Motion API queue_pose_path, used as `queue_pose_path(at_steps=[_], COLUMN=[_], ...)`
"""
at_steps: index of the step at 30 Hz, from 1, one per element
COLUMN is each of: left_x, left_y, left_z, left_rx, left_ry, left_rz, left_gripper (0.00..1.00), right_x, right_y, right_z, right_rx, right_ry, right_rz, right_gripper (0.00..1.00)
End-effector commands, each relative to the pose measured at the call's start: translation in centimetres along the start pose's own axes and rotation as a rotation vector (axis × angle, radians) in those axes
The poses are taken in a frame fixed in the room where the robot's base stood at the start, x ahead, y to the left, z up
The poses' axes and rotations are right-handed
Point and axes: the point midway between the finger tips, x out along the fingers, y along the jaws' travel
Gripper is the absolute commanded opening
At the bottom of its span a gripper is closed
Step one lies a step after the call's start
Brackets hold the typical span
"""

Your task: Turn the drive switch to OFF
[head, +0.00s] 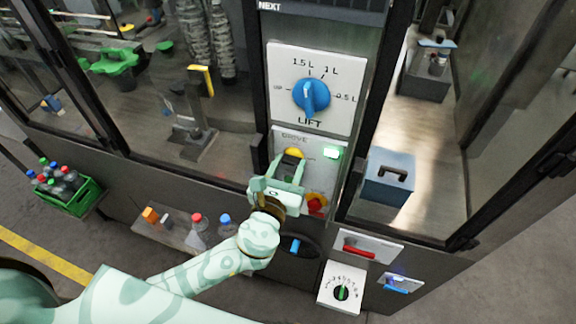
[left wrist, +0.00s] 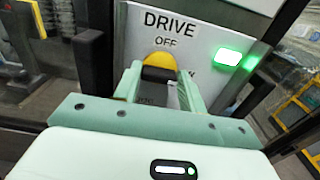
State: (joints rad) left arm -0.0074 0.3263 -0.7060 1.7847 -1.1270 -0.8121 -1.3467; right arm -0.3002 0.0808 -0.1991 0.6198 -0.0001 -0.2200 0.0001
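The drive switch is a yellow knob (head: 292,155) on a pale panel labelled DRIVE; it also shows in the left wrist view (left wrist: 160,66). OFF is printed above the knob. Other lettering beside and below it is partly hidden, and I cannot read where the knob points. A green lamp (left wrist: 228,57) to its right is lit. My left gripper (head: 289,166) is at the panel, its two fingers apart with one on each side of the knob. I cannot tell whether they touch it. My right gripper is not in view.
Above is a blue LIFT dial (head: 311,96). A red knob (head: 316,203) sits close below right of the gripper. A red handle (head: 359,249), a blue handle (head: 397,285) and a small numbered dial (head: 341,292) are lower. A blue box (head: 388,178) is at right.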

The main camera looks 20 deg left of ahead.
Motion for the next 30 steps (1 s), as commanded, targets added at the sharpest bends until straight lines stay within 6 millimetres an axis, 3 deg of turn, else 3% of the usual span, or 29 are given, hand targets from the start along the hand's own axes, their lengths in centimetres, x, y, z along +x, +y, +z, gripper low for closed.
queue_pose_path(at_steps=[14,30], left_x=[0.0,0.0], left_y=[0.1,0.3], left_z=[-0.1,-0.3], left_rx=[-0.1,-0.576], left_ry=[0.0,-0.001], left_rz=[0.001,0.002], left_gripper=[0.18,0.18], right_x=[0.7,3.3], right_y=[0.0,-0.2], right_z=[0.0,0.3], right_rx=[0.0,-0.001], right_ry=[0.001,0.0], right_rz=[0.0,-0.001], right_gripper=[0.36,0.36])
